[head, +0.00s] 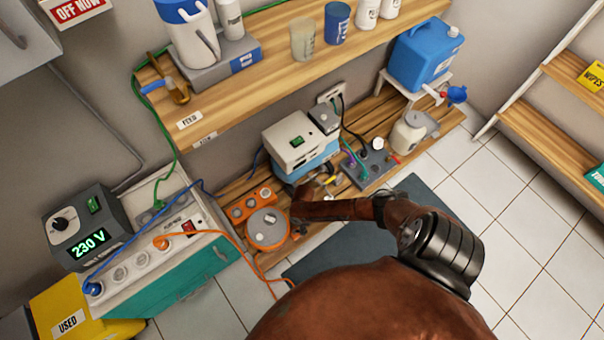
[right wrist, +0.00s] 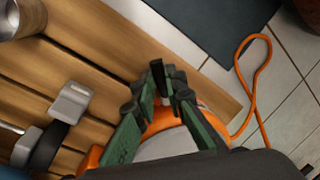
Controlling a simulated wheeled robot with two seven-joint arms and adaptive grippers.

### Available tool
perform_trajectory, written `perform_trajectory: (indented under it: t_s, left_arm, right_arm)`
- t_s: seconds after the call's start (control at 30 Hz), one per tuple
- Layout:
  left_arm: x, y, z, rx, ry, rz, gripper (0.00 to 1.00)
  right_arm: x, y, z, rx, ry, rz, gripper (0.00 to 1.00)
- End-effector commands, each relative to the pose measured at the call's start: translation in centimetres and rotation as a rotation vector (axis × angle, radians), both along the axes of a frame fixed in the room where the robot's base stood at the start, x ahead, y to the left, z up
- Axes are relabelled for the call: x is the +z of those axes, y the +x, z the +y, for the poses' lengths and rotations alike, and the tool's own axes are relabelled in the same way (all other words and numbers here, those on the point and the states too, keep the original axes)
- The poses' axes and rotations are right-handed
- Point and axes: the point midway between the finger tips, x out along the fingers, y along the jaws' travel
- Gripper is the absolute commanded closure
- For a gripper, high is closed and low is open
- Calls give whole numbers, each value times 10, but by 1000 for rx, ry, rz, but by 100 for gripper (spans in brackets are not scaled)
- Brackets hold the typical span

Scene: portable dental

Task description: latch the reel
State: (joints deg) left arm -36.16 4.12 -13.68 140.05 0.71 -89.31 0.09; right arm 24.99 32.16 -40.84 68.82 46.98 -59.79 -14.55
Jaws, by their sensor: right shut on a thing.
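The orange reel (head: 268,229) with a pale grey round face lies on the low slatted wooden bench. It also shows in the right wrist view, its orange rim (right wrist: 92,158) behind the fingers. My right gripper (head: 296,220) is at the reel's right side in the head view. In the right wrist view its green and black fingers (right wrist: 167,82) are close together over the reel, shut on a small dark part of it. The fingers cover most of that part, so its position is unclear. My left gripper is not in view.
An orange socket box (head: 250,204) sits just behind the reel. An orange cable (right wrist: 250,85) loops beside the bench edge onto the tiles. A white and blue unit (head: 298,140) stands further back. A teal cabinet with a 230 V box (head: 88,228) is at left.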

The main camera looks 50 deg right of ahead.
Motion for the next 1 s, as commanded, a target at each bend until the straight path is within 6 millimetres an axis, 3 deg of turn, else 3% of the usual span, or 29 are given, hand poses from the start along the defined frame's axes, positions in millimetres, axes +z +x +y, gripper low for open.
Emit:
perform_trajectory:
  t_s: [0.13, 0.5, 1.0]
  left_arm:
    - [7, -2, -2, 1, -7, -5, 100]
    - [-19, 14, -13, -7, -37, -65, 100]
    - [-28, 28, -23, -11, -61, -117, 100]
  right_arm:
    - [-2, 3, -5, 140, -2, 3, 100]
    - [-2, 14, -11, 460, -3, 3, 100]
    - [-1, 21, -12, 672, -2, 4, 100]
